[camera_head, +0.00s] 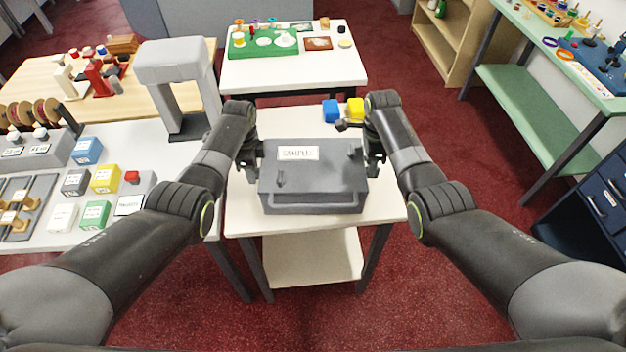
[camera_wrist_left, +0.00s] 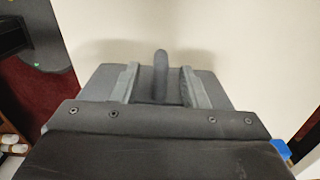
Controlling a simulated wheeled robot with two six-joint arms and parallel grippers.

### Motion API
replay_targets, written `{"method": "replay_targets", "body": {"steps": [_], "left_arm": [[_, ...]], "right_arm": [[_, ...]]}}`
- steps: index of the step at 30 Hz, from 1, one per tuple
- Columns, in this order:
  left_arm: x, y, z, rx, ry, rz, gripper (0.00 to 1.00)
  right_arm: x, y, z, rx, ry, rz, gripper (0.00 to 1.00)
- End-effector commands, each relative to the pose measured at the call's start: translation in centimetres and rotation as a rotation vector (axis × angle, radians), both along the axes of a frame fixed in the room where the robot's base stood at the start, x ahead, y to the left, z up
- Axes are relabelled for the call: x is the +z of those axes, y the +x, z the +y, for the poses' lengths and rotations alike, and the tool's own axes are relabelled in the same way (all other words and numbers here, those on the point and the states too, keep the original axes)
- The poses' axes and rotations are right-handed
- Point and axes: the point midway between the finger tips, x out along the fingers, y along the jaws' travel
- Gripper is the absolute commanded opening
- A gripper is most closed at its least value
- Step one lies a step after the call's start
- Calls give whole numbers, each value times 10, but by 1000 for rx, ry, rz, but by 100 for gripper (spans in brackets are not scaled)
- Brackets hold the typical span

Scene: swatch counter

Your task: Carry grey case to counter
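The grey case (camera_head: 312,182), with a label reading SAMPLES, appears to rest on the small white table (camera_head: 240,215) between my two arms. It has a bar on its front face and a small handle near each side. My left gripper (camera_head: 252,165) is at the case's left side. In the left wrist view its fingers (camera_wrist_left: 160,88) stand apart on either side of a grey upright handle (camera_wrist_left: 160,65), with gaps visible on both sides. My right gripper (camera_head: 373,165) is at the case's right side; its fingers are too small and dark to read.
A blue block (camera_head: 331,110) and a yellow block (camera_head: 355,109) lie behind the case, with a dark object nearby. A counter (camera_head: 130,150) with coloured boxes stands left, a white table (camera_head: 290,76) behind. Red floor is free to the right.

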Motion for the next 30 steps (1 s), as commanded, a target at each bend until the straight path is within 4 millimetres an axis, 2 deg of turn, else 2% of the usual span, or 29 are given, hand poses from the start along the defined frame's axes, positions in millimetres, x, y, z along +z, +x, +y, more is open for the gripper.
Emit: {"method": "replay_targets", "body": {"steps": [6,12,25,26,30], "left_arm": [[-18,1,-1,-1,-1,2,40],[-27,0,0,-1,-1,1,40],[-30,0,0,-1,-1,-1,40],[-30,0,0,-1,-1,-1,39],[-30,0,0,0,-1,-1,20]], "right_arm": [[-18,0,0,0,0,1,40],[-27,0,0,0,0,1,40],[-31,0,0,0,1,-1,40],[-31,0,0,0,0,-1,39],[-31,0,0,0,0,0,20]]}}
